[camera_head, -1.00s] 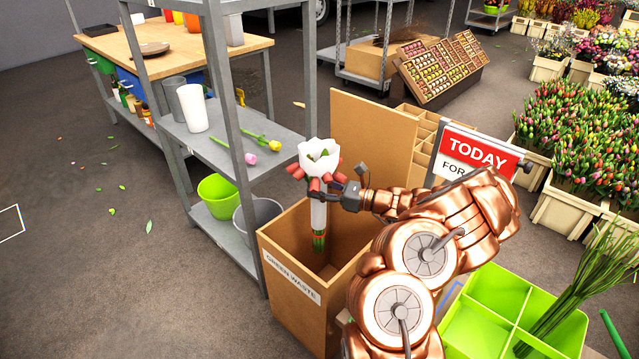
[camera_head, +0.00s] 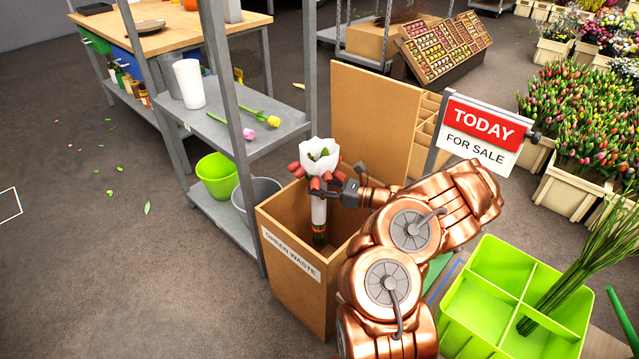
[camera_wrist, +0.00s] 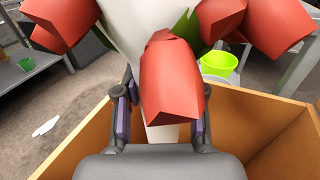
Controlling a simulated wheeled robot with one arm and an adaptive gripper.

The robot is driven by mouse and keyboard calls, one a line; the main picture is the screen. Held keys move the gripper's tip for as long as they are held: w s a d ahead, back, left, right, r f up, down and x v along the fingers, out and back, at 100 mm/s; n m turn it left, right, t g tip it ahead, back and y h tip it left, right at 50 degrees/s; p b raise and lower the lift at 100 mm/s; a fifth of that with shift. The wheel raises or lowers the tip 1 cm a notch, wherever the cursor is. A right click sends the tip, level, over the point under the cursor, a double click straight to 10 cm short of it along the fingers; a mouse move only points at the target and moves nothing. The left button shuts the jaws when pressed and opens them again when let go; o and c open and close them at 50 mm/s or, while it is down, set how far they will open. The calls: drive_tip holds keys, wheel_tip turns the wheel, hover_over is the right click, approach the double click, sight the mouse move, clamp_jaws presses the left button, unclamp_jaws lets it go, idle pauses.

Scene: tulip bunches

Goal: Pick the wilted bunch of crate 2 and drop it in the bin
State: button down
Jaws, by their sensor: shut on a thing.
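The wilted bunch (camera_head: 319,213) is a white paper-wrapped bunch with drooping red tulip heads around its rim. It hangs upright, its lower end inside the mouth of the bin. My gripper (camera_head: 325,190) is shut around the wrapped part just under the flower heads. In the wrist view the bunch (camera_wrist: 170,85) fills the space between the fingers (camera_wrist: 163,115), and a red head partly hides the grip. The bin (camera_head: 300,290) is a tall brown box labelled GREEN WASTE, open at the top. Its walls also show in the wrist view (camera_wrist: 270,110). No crate number is readable.
A grey metal shelf (camera_head: 215,130) with cups, loose tulips and a green bucket (camera_head: 216,177) stands left of the bin. A brown board (camera_head: 375,115) rises behind it. A TODAY FOR SALE sign (camera_head: 477,135) and a green divided tote (camera_head: 490,300) are at right.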

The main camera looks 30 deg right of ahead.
drive_tip(key=shift+f, duration=0.1)
drive_tip(key=c, duration=0.6)
unclamp_jaws()
drive_tip(key=o, duration=0.6)
drive_tip(key=v, duration=0.8)
idle(0.3)
idle(1.3)
